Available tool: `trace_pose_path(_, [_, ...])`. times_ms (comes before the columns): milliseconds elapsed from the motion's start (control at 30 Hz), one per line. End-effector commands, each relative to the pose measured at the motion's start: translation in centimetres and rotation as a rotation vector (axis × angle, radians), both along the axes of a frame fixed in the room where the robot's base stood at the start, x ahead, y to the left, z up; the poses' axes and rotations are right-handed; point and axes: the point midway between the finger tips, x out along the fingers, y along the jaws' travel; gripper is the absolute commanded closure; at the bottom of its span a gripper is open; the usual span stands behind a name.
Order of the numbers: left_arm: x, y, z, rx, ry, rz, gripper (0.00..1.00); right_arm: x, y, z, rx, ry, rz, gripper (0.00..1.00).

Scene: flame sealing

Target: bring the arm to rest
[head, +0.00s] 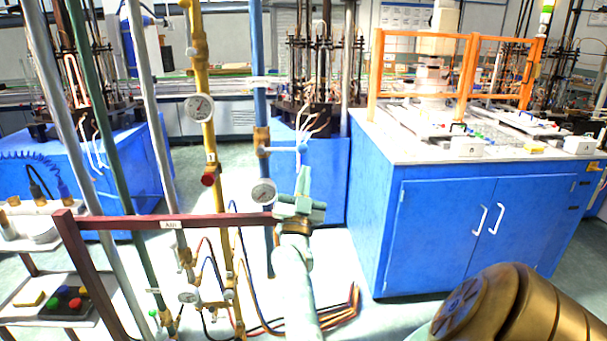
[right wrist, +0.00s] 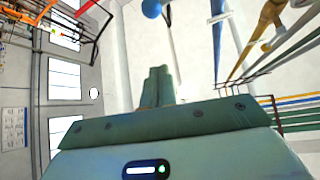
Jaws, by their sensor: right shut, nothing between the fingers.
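My right gripper (head: 304,176) is pale green and stands near the middle of the head view, fingers pointing up. Its arm rises from the bottom edge. In the right wrist view its two fingers (right wrist: 159,84) lie together, shut with nothing between them. In the head view it overlaps the right end of a dark red bar (head: 180,221); I cannot tell whether they touch. My left gripper is in neither view.
Yellow (head: 207,130) and blue (head: 259,100) pipes with gauges (head: 199,107) stand left of the gripper. A blue cabinet (head: 440,225) with a white top and orange guard frame (head: 467,68) stands right. Cables (head: 340,312) lie low by the arm.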

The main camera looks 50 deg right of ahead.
Motion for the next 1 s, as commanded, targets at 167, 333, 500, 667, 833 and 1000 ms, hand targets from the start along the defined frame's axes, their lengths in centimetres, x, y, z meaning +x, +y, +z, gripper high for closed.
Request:
trace_pose_path(167, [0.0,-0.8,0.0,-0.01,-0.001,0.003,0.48,0.0,0.0,0.0,0.0,-0.001,0.0,1.0])
trace_pose_path(333, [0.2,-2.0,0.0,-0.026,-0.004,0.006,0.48,0.0,0.0,0.0,0.0,-0.001,0.0,1.0])
trace_pose_path(500, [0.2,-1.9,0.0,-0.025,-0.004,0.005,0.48,0.0,0.0,0.0,0.0,-0.001,0.0,1.0])
trace_pose_path(667, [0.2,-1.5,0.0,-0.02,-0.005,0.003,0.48,0.3,0.0,-0.1,0.012,0.001,0.02,1.0])
trace_pose_path(833, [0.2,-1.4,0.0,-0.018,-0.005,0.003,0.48,5.8,1.8,-5.3,0.125,0.174,0.182,1.0])
trace_pose_path(1000, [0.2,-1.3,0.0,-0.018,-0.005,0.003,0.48,11.8,8.6,-17.4,0.243,0.524,0.425,1.0])
